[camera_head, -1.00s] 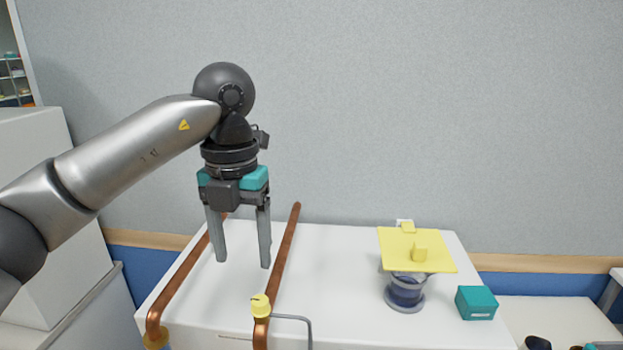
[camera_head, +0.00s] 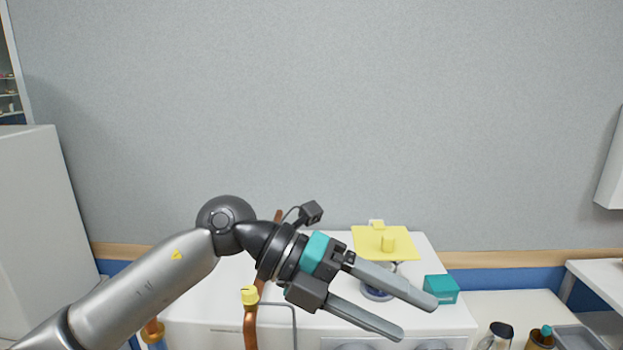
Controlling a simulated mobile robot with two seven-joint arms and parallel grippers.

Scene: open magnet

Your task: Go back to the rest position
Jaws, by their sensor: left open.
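My left gripper (camera_head: 418,318) is open and empty. It reaches in from the lower left, tilted down to the right, with its two grey fingers spread in front of the white cabinet. The fingers cover part of the cabinet's front and part of the round base under the yellow plate. My right gripper is not in view.
A white cabinet (camera_head: 215,283) carries copper pipes with a yellow fitting (camera_head: 250,295), a yellow square plate (camera_head: 365,243) on a round stand, and a teal box (camera_head: 441,289). Bottles (camera_head: 497,337) and a grey tray (camera_head: 575,338) sit at the lower right. The wall behind is bare.

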